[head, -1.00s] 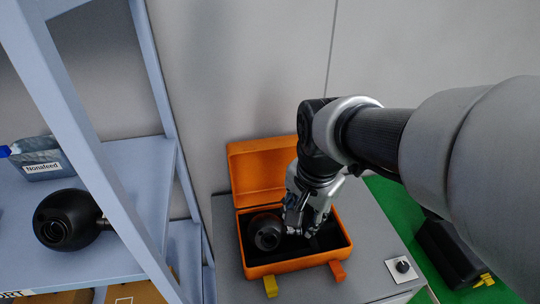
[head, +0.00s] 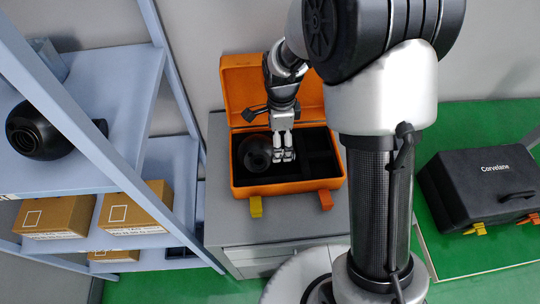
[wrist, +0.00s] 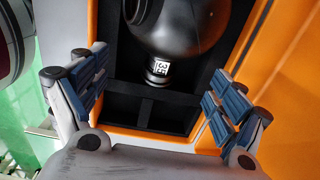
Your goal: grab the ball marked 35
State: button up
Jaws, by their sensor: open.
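The ball marked 35 is a dark round ball (wrist: 185,28) with a short neck that carries a white label (wrist: 158,68) reading 35 in the wrist view. It lies in the black-lined orange case (head: 238,182); in the head view the ball (head: 254,155) is in the left part of the case. My gripper (head: 284,155) is over the case, just right of the ball. In the wrist view my gripper (wrist: 150,98) is open, its blue-padded fingers apart on both sides of the neck's line. The fingers hold nothing. I cannot tell the height gap.
The open case stands on a grey cabinet (head: 225,225). A shelf at left holds another dark ball (head: 38,132) and cardboard boxes (head: 135,207). The orange lid stands raised behind my gripper.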

jog(key=f+b, duration=0.1)
jog(key=f, duration=0.2)
jog(key=f+b, duration=0.1)
jog(key=f, duration=0.2)
jog(key=f+b, duration=0.1)
jog(key=f, duration=0.2)
jog(key=shift+w+d, duration=0.1)
jog(key=shift+w, duration=0.25)
jog(key=shift+r, duration=0.1)
jog(key=shift+c, duration=0.2)
jog(key=shift+s, duration=0.2)
jog(key=c, duration=2)
jog(key=shift+o, duration=0.2)
